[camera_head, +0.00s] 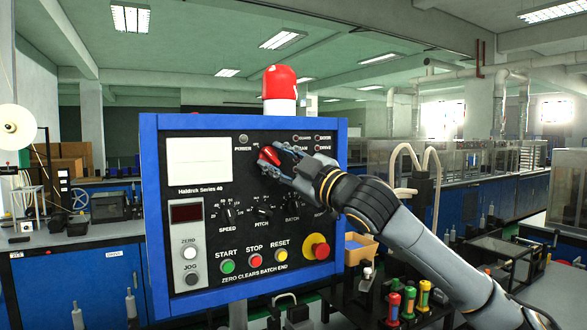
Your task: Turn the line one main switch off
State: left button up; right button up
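The blue-framed control panel (180,160) stands upright in front of me, with a black face and the label "Haldrich Series 40". A red switch handle (268,155) sits at its upper middle, right of the POWER lamp (243,139); it looks tilted. My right gripper (273,159) comes from the lower right, with a finger on each side of the red handle. I cannot tell whether the fingers press on it. The gripper hides the switch's base, its markings and part of the panel around it. My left gripper is not in view.
Below the switch are black knobs, START (228,266), STOP (256,261) and RESET (281,255) buttons and a red mushroom button (316,246). A red beacon (280,83) tops the panel. Coloured-handled tools (408,302) stand at lower right, near a tan bin (360,247).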

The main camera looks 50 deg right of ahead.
jog(key=shift+s+a+f, duration=0.15)
jog(key=shift+s+f, duration=0.05)
jog(key=shift+s, duration=0.3)
jog(key=v, duration=1)
jog(key=shift+s+f, duration=0.15)
jog(key=shift+s, duration=0.15)
